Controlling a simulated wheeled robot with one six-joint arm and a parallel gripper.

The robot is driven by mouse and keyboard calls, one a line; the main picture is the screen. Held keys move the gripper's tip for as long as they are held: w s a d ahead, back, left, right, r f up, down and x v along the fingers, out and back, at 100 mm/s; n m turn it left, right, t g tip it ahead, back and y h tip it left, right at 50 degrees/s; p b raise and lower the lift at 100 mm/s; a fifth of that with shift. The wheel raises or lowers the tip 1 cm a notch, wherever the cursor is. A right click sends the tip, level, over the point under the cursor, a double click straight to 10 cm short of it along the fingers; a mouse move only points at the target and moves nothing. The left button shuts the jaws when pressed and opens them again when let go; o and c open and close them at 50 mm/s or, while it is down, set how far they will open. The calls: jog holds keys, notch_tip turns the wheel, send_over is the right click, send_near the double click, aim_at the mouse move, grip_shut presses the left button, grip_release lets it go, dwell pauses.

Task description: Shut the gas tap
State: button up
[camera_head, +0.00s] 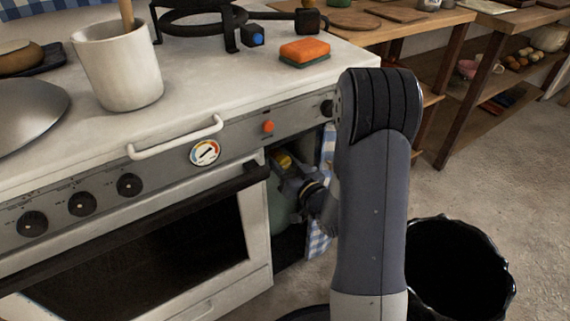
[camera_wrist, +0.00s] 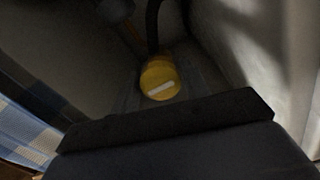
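The gas tap (camera_wrist: 160,78) is a round yellow knob with a pale bar across its face, ahead of my gripper in the wrist view. The bar is slightly tilted, its right end higher. In the head view the yellow tap (camera_head: 283,160) shows small, above a greenish gas bottle (camera_head: 279,208) in the open bay right of the oven. My gripper (camera_head: 287,174) reaches into this bay, close to the tap. Its fingers are dark and partly hidden, so I cannot tell their opening or whether they touch the tap.
The stove front with its oven door (camera_head: 150,255) borders the bay on the left. A blue checked curtain (camera_head: 321,220) hangs at its right, also left in the wrist view (camera_wrist: 30,125). A black bin (camera_head: 458,270) stands on the floor at the right.

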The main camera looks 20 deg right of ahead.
jog(key=c, duration=0.6)
jog(key=shift+m, duration=0.3)
jog(key=m, duration=1.2)
jog(key=shift+m+p, duration=0.3)
jog(key=shift+p, duration=0.1)
jog(key=m+p, duration=0.1)
jog(key=m, duration=0.3)
jog(key=shift+m, duration=0.3)
